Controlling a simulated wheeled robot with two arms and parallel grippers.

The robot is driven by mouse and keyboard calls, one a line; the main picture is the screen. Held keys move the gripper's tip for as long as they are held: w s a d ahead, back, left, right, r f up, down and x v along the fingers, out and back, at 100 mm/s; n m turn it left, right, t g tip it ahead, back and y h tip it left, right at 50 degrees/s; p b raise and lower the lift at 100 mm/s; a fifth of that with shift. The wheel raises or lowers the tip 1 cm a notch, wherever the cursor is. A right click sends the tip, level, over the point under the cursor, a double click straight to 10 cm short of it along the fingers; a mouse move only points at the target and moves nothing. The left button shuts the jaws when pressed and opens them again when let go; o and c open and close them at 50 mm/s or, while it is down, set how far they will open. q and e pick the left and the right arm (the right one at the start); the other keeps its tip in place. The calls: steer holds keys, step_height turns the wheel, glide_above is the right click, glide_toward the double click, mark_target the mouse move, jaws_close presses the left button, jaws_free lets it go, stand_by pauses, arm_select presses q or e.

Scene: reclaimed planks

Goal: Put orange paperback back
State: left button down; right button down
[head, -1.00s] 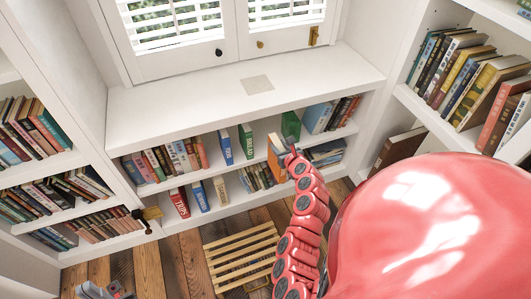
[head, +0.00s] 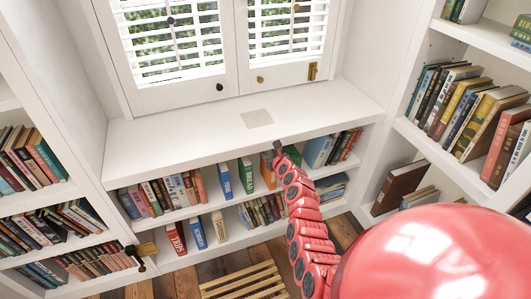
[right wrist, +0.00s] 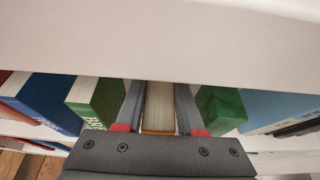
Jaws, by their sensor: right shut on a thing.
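The orange paperback (head: 267,171) is upright at the upper shelf under the window ledge, in a gap between a green book (head: 246,174) on its left and another green book (head: 291,155) on its right. My right gripper (head: 276,151) is at it, partly hiding it in the head view. In the right wrist view, the two fingers are shut on the paperback (right wrist: 159,107), with its pale page edges facing up. Green books stand on both sides, apart from the fingers or close to them. My left gripper is not in view.
The white ledge (head: 160,133) overhangs the shelf closely above my right gripper. A blue book (head: 224,181) and several others stand further left. Several books stand on the lower shelf (head: 178,237). A slatted wooden piece (head: 243,281) lies on the floor.

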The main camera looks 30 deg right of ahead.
steer(key=shift+w, duration=0.4)
steer(key=w+b, duration=0.1)
steer(key=w+d+b, duration=0.1)
steer(key=shift+w, duration=0.35)
steer(key=shift+a+f+b, duration=0.1)
steer(key=shift+f+b, duration=0.35)
steer(key=shift+f, duration=0.3)
steer(key=shift+s, duration=0.1)
steer(key=shift+f, duration=0.2)
steer(key=c, duration=0.5)
jaws_free()
